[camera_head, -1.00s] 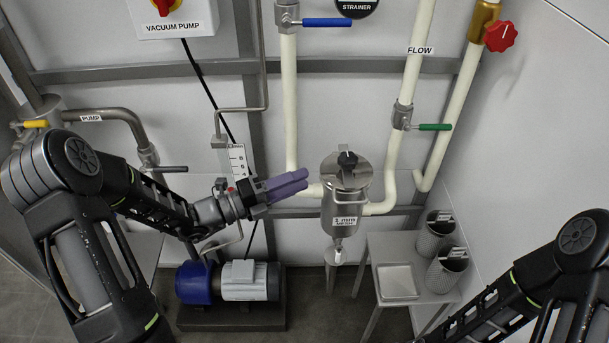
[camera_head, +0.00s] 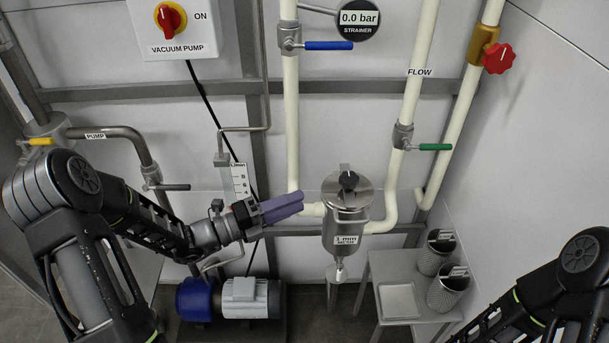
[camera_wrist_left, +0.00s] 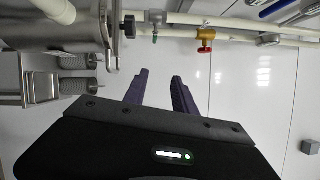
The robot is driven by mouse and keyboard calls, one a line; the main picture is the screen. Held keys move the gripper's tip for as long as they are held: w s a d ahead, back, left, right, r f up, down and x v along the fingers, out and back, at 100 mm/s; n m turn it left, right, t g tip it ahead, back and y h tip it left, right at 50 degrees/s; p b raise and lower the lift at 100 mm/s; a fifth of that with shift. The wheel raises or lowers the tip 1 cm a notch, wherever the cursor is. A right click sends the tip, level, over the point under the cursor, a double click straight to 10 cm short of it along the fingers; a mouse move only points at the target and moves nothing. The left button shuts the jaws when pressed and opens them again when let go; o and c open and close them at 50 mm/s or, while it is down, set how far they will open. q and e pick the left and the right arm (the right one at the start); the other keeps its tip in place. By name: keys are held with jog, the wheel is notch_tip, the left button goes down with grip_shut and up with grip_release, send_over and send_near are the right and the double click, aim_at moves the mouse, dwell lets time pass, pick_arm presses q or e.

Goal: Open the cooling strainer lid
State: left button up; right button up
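The cooling strainer (camera_head: 346,225) is a steel canister labelled "1 mm", with its round lid (camera_head: 340,200) on top and a black knob (camera_head: 348,181) at the lid's middle. My left gripper (camera_head: 301,203) points right with purple fingers, just left of the strainer and apart from it. In the left wrist view its fingers (camera_wrist_left: 161,88) stand apart with nothing between them, and the strainer lid (camera_wrist_left: 113,38) shows at the left with its black knob (camera_wrist_left: 129,27). My right gripper is not in view; only my right arm shows at the lower right.
A gauge (camera_head: 359,18) reads 0.0 bar. A blue-handled valve (camera_head: 328,46), a green-handled valve (camera_head: 435,147) and a red-knobbed valve (camera_head: 498,58) sit on the pipes. A small table with a tray (camera_head: 399,300) and mesh baskets (camera_head: 447,289) stands right of the strainer.

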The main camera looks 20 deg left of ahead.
pick_arm(q)
jog(key=s+d+f+m+g+y, duration=0.1)
jog(key=s+f+m+g+y, duration=0.25)
jog(key=s+f+m, duration=0.4)
jog(key=s+d+f+m+g+y, duration=0.15)
jog(key=s+f+m+g, duration=0.35)
jog(key=f+m, duration=0.5)
jog(key=s+f+m+g+y, duration=0.4)
jog(key=s+f+m, duration=0.35)
jog(key=f, duration=0.35)
jog(key=s+d+f+m+b, duration=0.1)
jog(key=s+d+f+m, duration=0.1)
jog(key=d+m, duration=0.2)
jog(key=s+d+f+m+y+b, duration=0.1)
jog(key=d+m, duration=0.4)
jog(key=m, duration=0.6)
jog(key=shift+s+d+f, duration=0.2)
jog(key=shift+s+f, duration=0.45)
jog(key=shift+s, duration=0.25)
jog(key=shift+t, duration=0.25)
jog(key=shift+c, duration=0.4)
